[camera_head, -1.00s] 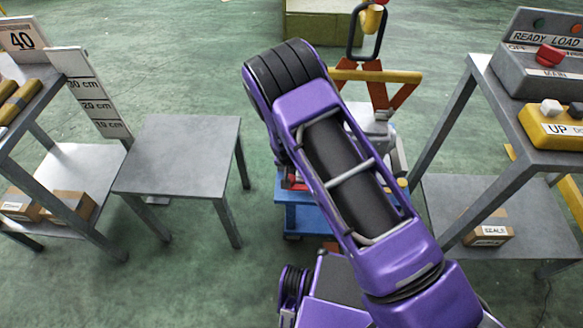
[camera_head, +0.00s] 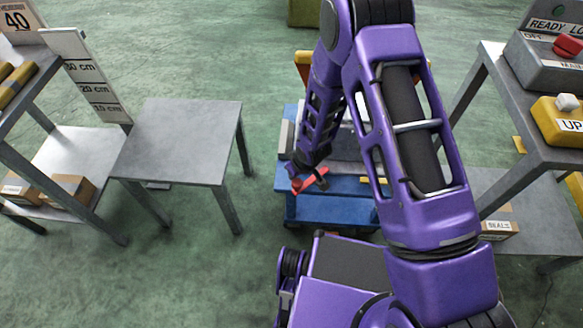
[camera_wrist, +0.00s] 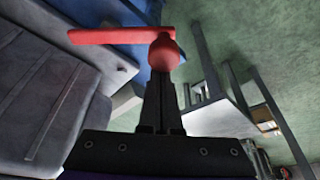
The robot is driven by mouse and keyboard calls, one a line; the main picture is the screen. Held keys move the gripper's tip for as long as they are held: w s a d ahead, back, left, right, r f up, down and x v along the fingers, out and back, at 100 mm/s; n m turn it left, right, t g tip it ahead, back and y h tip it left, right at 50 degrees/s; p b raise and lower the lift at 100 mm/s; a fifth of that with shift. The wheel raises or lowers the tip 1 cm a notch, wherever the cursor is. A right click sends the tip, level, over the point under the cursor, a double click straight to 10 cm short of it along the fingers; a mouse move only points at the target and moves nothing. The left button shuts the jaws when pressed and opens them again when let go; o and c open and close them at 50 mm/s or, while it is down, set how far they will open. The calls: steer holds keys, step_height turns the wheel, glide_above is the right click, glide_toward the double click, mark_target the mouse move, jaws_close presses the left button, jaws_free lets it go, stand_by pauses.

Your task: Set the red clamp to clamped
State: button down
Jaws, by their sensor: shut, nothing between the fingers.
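The red clamp (camera_head: 310,184) shows as a short red lever above the left side of a blue cart (camera_head: 330,208), partly hidden by my arm in the head view. In the wrist view its red arm (camera_wrist: 112,36) points left from a rounded red end (camera_wrist: 164,54). My gripper (camera_wrist: 160,82) is shut and empty, its dark fingers reaching up to just below that rounded end. I cannot tell whether they touch it. In the head view my gripper is close by the red lever, mostly hidden.
A grey table (camera_head: 180,142) stands left of the cart, with open floor between. A bench at right carries a grey control box (camera_head: 545,62) and a yellow box (camera_head: 556,121). A large grey body (camera_wrist: 45,95) fills the left of the wrist view.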

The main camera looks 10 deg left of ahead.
mark_target(295, 185)
steer(key=d+n, duration=0.1)
steer(key=s+n, duration=0.1)
steer(key=n, duration=0.1)
steer(key=shift+s+d+g+y, duration=0.15)
steer(key=shift+d+g+y, duration=0.15)
steer(key=shift+d+g, duration=0.1)
steer(key=shift+s+d+n+g, duration=0.25)
steer(key=shift+s+d+n, duration=0.1)
steer(key=shift+d+n, duration=0.45)
steer(key=shift+s+d+n+g, duration=0.25)
steer(key=shift+s+d+n, duration=0.1)
steer(key=shift+d+n, duration=0.45)
steer(key=shift+d, duration=0.2)
steer(key=shift+a, duration=0.15)
steer(key=a+b, duration=0.1)
steer(key=a, duration=0.2)
steer(key=shift+a, duration=0.25)
steer(key=p+v, duration=0.3)
steer(key=v, duration=0.7)
steer(key=shift+w, duration=0.35)
steer(key=shift+r, duration=0.1)
